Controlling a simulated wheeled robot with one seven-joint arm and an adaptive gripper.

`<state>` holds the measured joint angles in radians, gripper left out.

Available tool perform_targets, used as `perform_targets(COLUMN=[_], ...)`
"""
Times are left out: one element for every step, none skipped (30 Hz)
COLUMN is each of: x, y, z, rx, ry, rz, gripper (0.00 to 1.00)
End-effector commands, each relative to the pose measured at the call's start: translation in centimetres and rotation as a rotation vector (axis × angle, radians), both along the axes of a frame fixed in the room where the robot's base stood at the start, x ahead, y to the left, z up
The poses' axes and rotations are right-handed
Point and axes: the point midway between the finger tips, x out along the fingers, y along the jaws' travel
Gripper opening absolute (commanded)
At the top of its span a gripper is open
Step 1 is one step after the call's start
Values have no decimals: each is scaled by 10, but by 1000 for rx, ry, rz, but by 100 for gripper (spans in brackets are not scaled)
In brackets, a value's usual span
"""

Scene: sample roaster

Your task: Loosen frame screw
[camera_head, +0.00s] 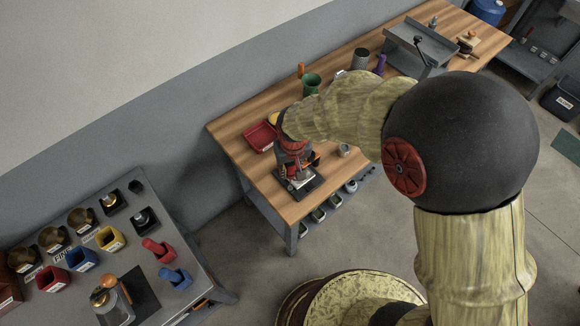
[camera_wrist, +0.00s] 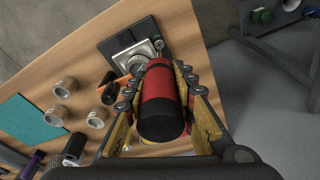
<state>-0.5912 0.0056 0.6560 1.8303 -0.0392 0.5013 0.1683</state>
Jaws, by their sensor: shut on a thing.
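My gripper (camera_head: 292,152) is at the front left part of the wooden workbench, pointing down over a small metal device (camera_head: 300,183) on a dark base plate. In the wrist view my gripper (camera_wrist: 158,82) is shut on a thick red and black cylindrical tool handle (camera_wrist: 158,100), with a finger on each side. The handle's far end points at the metal device (camera_wrist: 138,53), which sits on its black plate (camera_wrist: 112,47). I cannot tell whether the tool touches the device. The frame screw cannot be made out; the handle and gripper cover that area.
A red tray (camera_head: 260,136) lies behind my gripper. A green funnel-shaped cup (camera_head: 311,83) and a small pale cup (camera_head: 344,149) stand nearby. In the wrist view several pale cups, a black cylinder (camera_wrist: 108,88) and a teal mat (camera_wrist: 30,122) show left. A grey table (camera_head: 150,250) stands apart at left.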

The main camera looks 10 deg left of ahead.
Motion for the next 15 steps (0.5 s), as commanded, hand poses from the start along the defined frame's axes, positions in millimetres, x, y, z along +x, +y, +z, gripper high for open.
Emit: perform_targets(x=[0,0,0,0,0,0,0,0,0,0,0,0,0,0,0], y=[0,0,0,0,0,0,0,0,0,0,0,0,0,0,0], z=[0,0,0,0,0,0,0,0,-1,-1,-2,-3,-4,-4,-5], rx=[0,0,0,0,0,0,0,0,0,0,0,0,0,0,0], ry=[-1,-1,-1,-1,-1,-1,-1,0,0,0,0,0,0,0,0], rz=[0,0,0,0,0,0,0,0,0,0,0,0,0,0,0], gripper=[0,0,0,0,0,0,0,0,0,0,0,0,0,0,0])
